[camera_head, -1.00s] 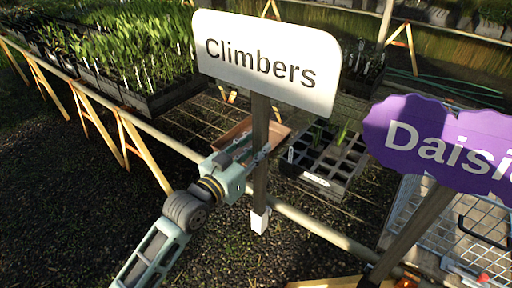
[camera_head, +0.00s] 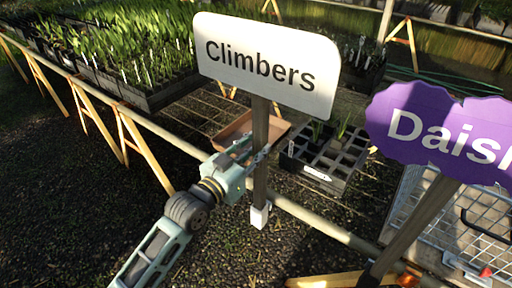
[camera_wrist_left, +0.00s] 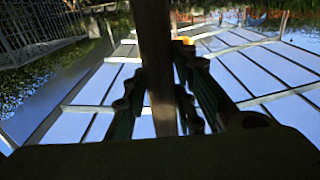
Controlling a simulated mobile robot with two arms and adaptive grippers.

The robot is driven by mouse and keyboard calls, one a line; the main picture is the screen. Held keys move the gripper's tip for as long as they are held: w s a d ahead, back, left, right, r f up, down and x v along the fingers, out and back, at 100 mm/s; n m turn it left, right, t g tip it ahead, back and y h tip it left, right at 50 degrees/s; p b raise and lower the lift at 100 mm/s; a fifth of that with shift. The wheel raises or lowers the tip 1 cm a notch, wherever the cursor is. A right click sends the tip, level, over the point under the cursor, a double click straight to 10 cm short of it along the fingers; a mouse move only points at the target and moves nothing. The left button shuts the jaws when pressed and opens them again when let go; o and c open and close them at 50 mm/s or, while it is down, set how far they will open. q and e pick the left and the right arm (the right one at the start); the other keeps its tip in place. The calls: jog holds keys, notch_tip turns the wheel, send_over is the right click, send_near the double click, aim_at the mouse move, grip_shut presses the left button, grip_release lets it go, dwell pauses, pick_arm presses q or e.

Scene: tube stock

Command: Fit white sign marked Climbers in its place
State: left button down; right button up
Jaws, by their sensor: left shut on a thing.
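The white sign (camera_head: 266,64) marked Climbers stands upright on a dark wooden post (camera_head: 260,140) with a small white block (camera_head: 259,216) at its lower end. My left gripper (camera_head: 256,160) is shut on the post below the board. In the left wrist view the post (camera_wrist_left: 157,60) runs between the two fingers of my left gripper (camera_wrist_left: 158,100). I cannot tell whether the white block touches the ground or a socket. My right gripper is not in view.
A purple Daisies sign (camera_head: 440,130), partly cut off, leans at the right above a wire trolley (camera_head: 465,215). Seedling trays (camera_head: 150,95) fill the back left. Dark gravel (camera_head: 60,190) is open at left.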

pick_arm(q)
jog(key=shift+f, duration=0.1)
dwell(0.4)
jog(key=shift+f, duration=0.45)
jog(key=c, duration=1.4)
grip_release()
jog(key=shift+o, duration=0.2)
jog(key=shift+f, duration=0.2)
jog(key=v, duration=1.2)
jog(key=shift+r, duration=0.15)
